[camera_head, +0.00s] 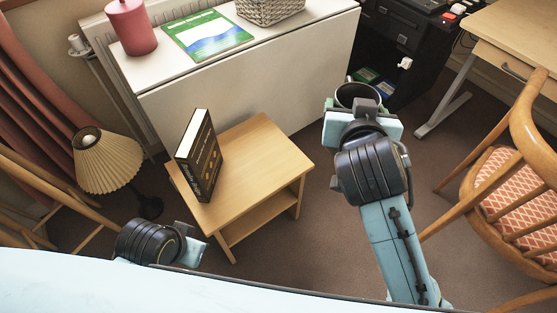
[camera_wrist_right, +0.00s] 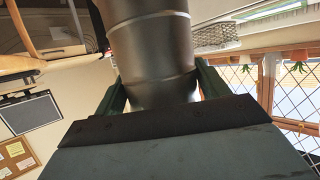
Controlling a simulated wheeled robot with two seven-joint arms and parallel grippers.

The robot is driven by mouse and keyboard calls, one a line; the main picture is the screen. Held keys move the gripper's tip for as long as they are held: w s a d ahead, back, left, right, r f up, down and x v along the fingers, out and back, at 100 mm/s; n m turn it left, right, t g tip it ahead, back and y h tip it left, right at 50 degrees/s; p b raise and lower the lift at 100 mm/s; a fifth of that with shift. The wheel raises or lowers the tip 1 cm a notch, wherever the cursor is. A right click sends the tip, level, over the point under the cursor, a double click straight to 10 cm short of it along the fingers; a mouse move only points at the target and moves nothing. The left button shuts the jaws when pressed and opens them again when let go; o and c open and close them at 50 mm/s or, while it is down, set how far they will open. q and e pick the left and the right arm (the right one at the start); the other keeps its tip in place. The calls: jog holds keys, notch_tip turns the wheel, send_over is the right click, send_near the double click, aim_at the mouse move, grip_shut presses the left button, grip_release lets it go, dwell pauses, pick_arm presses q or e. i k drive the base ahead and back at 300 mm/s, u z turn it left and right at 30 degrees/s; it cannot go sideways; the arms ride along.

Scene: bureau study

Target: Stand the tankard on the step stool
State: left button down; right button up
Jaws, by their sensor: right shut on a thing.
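The dark metal tankard (camera_head: 352,94) is in my right gripper (camera_head: 362,112), to the right of the wooden stool and above the floor. In the right wrist view the tankard (camera_wrist_right: 150,50) is a grey cylinder with raised bands, held between the two fingers. Its base is hidden in the head view. The step stool (camera_head: 262,150) appears as a low light-wood piece with a flat top and a lower shelf. My left gripper (camera_head: 192,250) is low, in front of the stool; its fingers are not clear.
A dark book (camera_head: 199,160) stands upright on the left part of the stool top; the right part is bare. A lamp (camera_head: 105,160) is at the left, a white cabinet (camera_head: 240,75) behind. A chair (camera_head: 515,190) and desk (camera_head: 520,40) are at the right.

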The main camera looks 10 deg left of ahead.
aim_at(260, 145)
jog(key=z, duration=0.65)
jog(key=k, duration=1.15)
jog(key=u, duration=1.15)
jog(key=i, duration=1)
